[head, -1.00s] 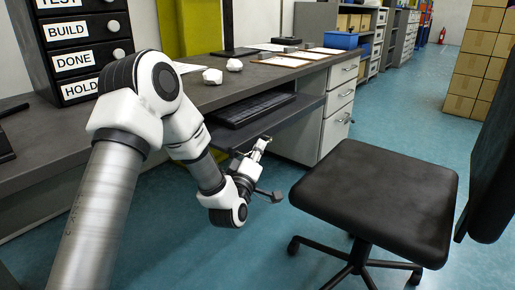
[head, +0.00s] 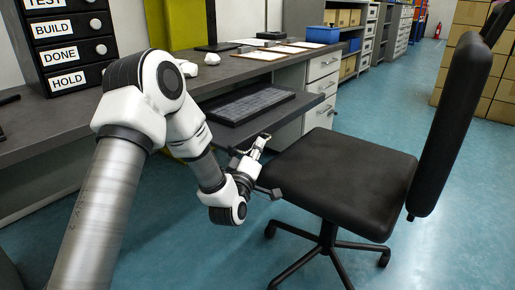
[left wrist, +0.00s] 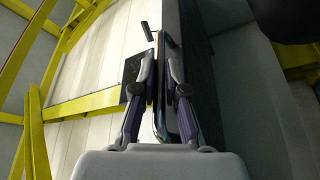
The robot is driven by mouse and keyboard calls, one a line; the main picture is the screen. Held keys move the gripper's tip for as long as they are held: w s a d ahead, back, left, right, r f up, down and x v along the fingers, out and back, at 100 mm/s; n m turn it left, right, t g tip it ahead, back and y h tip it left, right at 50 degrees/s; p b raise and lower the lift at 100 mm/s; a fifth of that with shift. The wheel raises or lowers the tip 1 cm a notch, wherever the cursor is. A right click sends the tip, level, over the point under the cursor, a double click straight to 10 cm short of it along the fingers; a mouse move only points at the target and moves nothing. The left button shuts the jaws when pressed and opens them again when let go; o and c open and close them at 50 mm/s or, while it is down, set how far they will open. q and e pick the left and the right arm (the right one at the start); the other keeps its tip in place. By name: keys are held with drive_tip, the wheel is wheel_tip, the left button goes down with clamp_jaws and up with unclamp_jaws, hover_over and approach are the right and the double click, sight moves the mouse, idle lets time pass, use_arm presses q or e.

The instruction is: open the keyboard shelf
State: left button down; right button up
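The keyboard shelf (head: 284,110) is a dark board sticking out from under the desk in the head view, with a black keyboard (head: 248,103) lying on it. My left gripper (head: 263,140) is at the shelf's front edge. In the left wrist view, its two fingers (left wrist: 161,88) are close together, with a thin metal strip, apparently the shelf's handle, between them. The shelf seems to appear there as a dark board seen edge-on. The exact contact is hard to see. My right gripper is not in view.
A black office chair (head: 338,180) stands just right of the gripper, close to it. The desk top (head: 240,68) lies above the shelf, with a white drawer cabinet (head: 322,68) at the shelf's right. Labelled drawers (head: 66,50) stand on the left. Blue floor beyond the chair is clear.

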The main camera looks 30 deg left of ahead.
use_arm(q)
drive_tip(key=c, duration=1.5)
unclamp_jaws()
drive_tip(key=v, duration=1.2)
